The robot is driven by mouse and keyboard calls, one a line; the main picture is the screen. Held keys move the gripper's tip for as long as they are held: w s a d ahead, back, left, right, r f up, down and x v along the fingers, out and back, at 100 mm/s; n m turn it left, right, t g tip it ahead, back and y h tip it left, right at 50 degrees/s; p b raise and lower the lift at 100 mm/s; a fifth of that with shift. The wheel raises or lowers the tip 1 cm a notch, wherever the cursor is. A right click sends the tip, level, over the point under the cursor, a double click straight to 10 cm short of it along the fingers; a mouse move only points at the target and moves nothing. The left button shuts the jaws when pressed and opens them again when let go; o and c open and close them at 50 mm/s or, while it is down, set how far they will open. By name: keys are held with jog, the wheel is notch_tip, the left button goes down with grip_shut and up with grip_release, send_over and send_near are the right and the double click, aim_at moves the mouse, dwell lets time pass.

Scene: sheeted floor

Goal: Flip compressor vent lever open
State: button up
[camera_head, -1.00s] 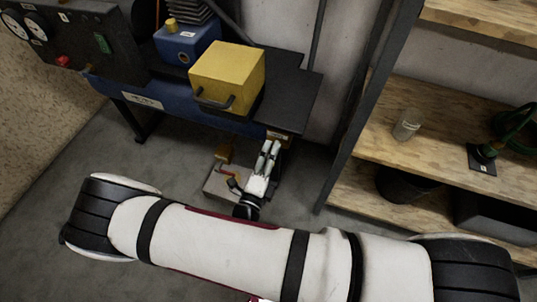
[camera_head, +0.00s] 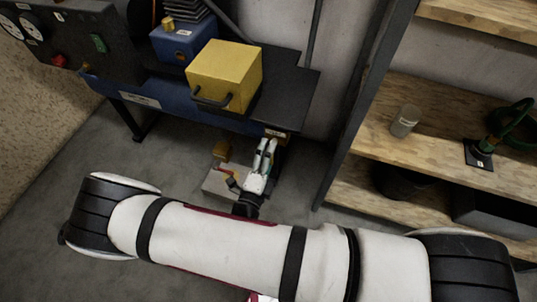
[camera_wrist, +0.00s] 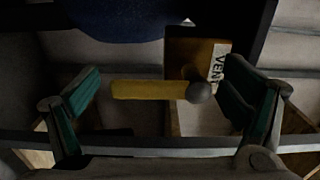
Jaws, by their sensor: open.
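The vent lever (camera_wrist: 150,90) is a yellow bar lying level across the wrist view, with a dark round knob (camera_wrist: 201,91) at its right end. Behind the knob is a brown block with a white label reading VENT (camera_wrist: 218,66). My gripper (camera_wrist: 165,98) is open, with one green-padded finger on each side of the lever. In the picture neither finger appears to touch it, but depth is hard to judge. In the head view my gripper (camera_head: 264,155) is below the right end of the blue compressor (camera_head: 185,112); I cannot make out the lever there.
A yellow box with a dark handle (camera_head: 226,72) stands on the compressor's top. A pale box (camera_head: 218,184) is on the floor left of my gripper. A wooden shelf (camera_head: 440,137) with a jar (camera_head: 404,121) stands at right. The floor at left is open.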

jog(key=v, duration=1.2)
dwell(0.4)
